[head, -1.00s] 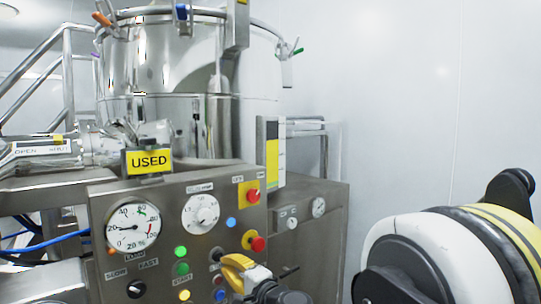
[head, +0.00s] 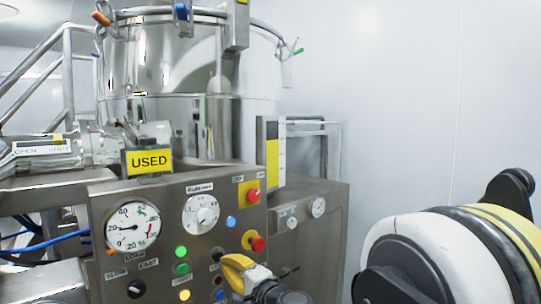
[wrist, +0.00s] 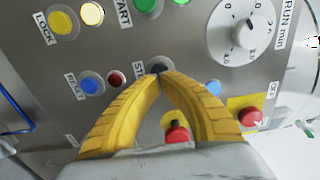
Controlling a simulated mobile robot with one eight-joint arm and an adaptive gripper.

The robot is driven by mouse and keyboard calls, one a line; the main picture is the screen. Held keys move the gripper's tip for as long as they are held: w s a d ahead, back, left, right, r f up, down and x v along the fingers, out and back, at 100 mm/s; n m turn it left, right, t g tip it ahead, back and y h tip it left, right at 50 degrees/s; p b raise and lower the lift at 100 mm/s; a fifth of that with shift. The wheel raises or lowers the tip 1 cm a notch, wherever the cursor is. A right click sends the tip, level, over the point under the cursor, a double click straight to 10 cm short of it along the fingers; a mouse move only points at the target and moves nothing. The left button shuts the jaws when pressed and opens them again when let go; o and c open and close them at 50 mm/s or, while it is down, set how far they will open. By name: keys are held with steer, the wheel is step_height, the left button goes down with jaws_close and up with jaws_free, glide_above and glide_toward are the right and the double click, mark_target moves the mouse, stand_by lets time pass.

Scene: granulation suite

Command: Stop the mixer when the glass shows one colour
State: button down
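The mixer is a large polished steel vessel (head: 170,65) behind a grey control panel (head: 205,245). A black button (wrist: 157,65) has a label starting "ST", partly covered by my gripper (wrist: 161,73). My yellow fingers are closed to a point, with nothing seen between them, and overlap the button's lower edge. I cannot tell whether they touch it. In the head view my gripper (head: 229,262) is just below and right of that button (head: 217,253).
Red mushroom buttons (head: 253,195) sit on yellow plates at the panel's right. A load gauge (head: 132,228) and a run dial (head: 201,214) are near the top. A yellow "USED" sign (head: 149,161) stands above. A striped drum-like object (head: 440,250) is at lower right.

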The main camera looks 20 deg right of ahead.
mark_target(219, 257)
steer(key=shift+w, duration=0.15)
steer(key=shift+x, duration=1.65)
steer(key=v, duration=0.7)
stand_by(1.0)
